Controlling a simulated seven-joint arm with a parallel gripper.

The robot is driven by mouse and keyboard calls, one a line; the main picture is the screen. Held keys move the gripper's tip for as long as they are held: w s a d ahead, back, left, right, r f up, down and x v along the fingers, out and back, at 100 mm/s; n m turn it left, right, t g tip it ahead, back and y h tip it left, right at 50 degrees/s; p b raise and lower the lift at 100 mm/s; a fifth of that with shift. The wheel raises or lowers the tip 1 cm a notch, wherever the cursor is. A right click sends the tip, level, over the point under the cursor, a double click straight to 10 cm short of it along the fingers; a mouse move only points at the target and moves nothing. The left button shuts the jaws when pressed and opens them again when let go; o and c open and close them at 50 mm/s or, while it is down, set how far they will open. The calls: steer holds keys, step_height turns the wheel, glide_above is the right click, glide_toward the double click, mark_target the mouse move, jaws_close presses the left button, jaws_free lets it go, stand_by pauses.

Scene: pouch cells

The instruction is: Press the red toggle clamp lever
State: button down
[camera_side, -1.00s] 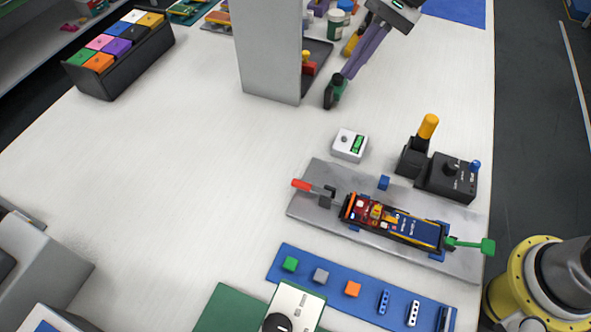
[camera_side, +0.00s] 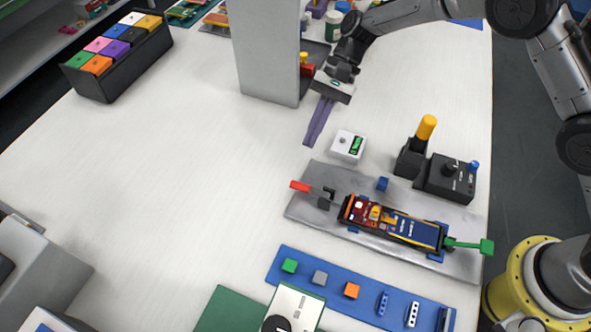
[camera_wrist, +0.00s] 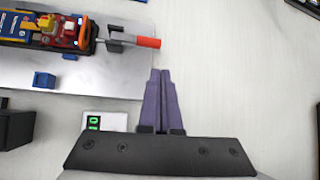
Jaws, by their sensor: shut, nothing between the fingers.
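The red toggle clamp lever (camera_side: 300,186) sticks out from the left end of the grey metal plate (camera_side: 330,238), with its dark clamp body (camera_side: 325,198) beside the board assembly. In the wrist view the red lever (camera_wrist: 148,42) lies ahead of my fingertips, with a gap between. My gripper (camera_side: 309,145) is shut and empty, its purple fingers pointing down above the white table, behind the lever in the side view. In the wrist view my gripper's fingers (camera_wrist: 159,72) lie side by side. A green-handled clamp lever (camera_side: 486,247) is at the plate's right end.
A small white meter (camera_side: 341,150) with a green display stands close to my fingers. A black box with a yellow handle (camera_side: 427,127) and a grey column (camera_side: 268,60) stand nearby. The table left of the lever is clear.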

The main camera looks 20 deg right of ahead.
mark_target(308, 190)
steer(key=x, duration=1)
